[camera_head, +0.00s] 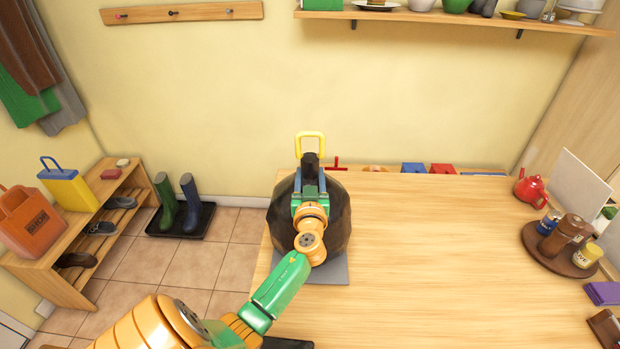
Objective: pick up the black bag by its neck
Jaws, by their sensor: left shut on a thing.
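The black bag (342,222) is a dark, round, bulging bag near the left edge of the wooden table. Its dark neck (311,160) stands up at the top, with a yellow loop (310,141) showing just beyond it. My left gripper (310,176) comes in over the bag from the front and is shut on the neck. My gripper and wrist hide the middle of the bag. A grey mat (330,272) shows under its near side; I cannot tell whether the bag touches it. My right gripper is not in view.
The wooden table (440,270) is clear to the right of the bag. A red teapot (531,188) and a round tray (530,238) with jars stand at its right side. Low red and blue things line the far edge. Boots (190,203) stand on the floor at left.

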